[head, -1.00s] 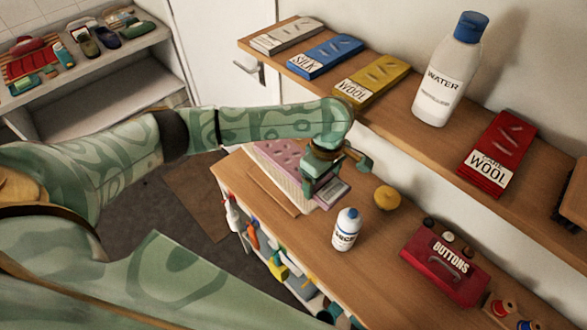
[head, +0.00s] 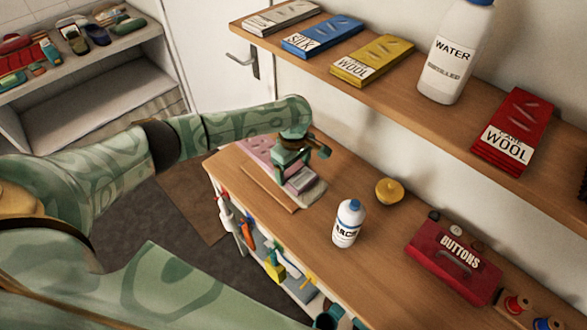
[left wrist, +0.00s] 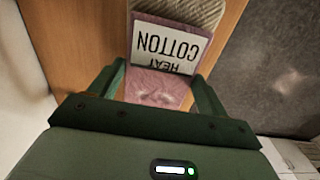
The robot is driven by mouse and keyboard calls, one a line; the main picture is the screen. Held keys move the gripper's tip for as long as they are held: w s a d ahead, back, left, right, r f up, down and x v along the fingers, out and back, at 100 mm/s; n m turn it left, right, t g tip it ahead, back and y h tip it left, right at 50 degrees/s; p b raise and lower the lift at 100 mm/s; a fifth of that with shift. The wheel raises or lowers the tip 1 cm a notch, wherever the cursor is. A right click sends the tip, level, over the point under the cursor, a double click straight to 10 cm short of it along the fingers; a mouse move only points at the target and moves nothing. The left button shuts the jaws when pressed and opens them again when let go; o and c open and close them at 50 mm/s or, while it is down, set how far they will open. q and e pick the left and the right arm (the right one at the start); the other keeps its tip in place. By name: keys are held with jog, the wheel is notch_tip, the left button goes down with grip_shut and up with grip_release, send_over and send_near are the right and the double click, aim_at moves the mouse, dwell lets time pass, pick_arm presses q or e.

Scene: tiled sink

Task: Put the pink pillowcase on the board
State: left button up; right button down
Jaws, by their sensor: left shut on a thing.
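My left gripper (head: 290,172) is low over the bench, its fingers on either side of a pink cloth thing that fits the pillowcase. The pillowcase (left wrist: 155,90) shows between the fingers in the left wrist view, by a white label (left wrist: 167,45) reading HEAT COTTON. More pink surface (head: 256,152) shows behind the gripper. I cannot tell which part is the board, or whether the pillowcase touches it. My right gripper is out of view.
A white bottle (head: 348,224), a yellow round thing (head: 389,191) and a red BUTTONS box (head: 455,260) stand to the right on the bench (head: 390,280). A shelf (head: 400,95) above holds labelled packets and a WATER bottle (head: 456,55).

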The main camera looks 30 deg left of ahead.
pick_arm(q)
jog(key=o, duration=1.1)
notch_tip(320, 180, up, 12)
jog(key=p, duration=0.4)
jog(key=shift+r+p, duration=0.1)
jog(key=shift+p, duration=0.2)
